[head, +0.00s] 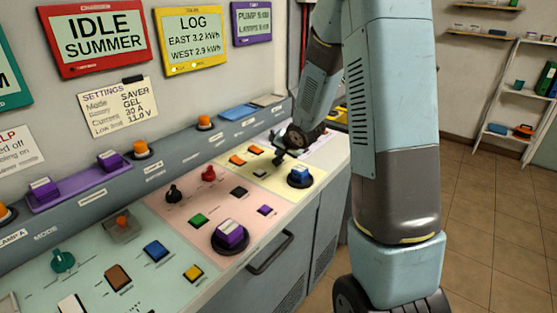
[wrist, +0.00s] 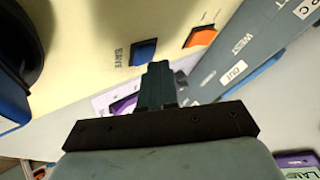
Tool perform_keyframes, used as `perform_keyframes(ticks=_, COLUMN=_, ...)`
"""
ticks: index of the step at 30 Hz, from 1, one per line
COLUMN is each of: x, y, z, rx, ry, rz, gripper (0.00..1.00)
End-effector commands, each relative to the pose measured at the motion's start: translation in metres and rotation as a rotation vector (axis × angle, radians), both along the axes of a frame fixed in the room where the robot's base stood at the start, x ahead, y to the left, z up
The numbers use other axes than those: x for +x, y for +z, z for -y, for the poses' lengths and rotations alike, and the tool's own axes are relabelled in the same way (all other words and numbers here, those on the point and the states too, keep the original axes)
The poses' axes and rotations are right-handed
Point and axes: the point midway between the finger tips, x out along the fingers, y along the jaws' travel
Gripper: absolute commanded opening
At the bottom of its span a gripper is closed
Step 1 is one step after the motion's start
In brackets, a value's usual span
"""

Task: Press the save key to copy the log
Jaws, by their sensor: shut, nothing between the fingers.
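A small blue key (wrist: 143,52) sits on the cream panel in the wrist view, with a short label beside it that may read SAVE but is hard to make out. My gripper (wrist: 158,66) is shut and empty, its fingertips just short of the blue key in the picture; I cannot tell whether they touch it. In the head view my gripper (head: 279,160) is low over the yellow panel (head: 262,181), and the blue key is not clearly visible there. The log screen (head: 191,41) reads LOG, EAST 3.2 kWh, WEST 2.9 kWh.
An orange key (wrist: 203,37) lies beside the blue key. A large blue button (head: 299,176) in a black ring stands near my gripper. Pink and green panels with more keys and knobs lie nearer. The tiled floor (head: 495,225) at right is clear.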

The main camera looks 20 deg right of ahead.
Motion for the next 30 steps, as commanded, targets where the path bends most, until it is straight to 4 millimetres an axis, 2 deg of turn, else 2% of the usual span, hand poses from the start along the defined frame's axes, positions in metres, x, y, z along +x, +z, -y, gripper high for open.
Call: perform_keyframes(ticks=30, x=-0.0002, y=-0.0089, z=-0.0002, rx=0.000, ry=0.000, rz=-0.001, gripper=0.00)
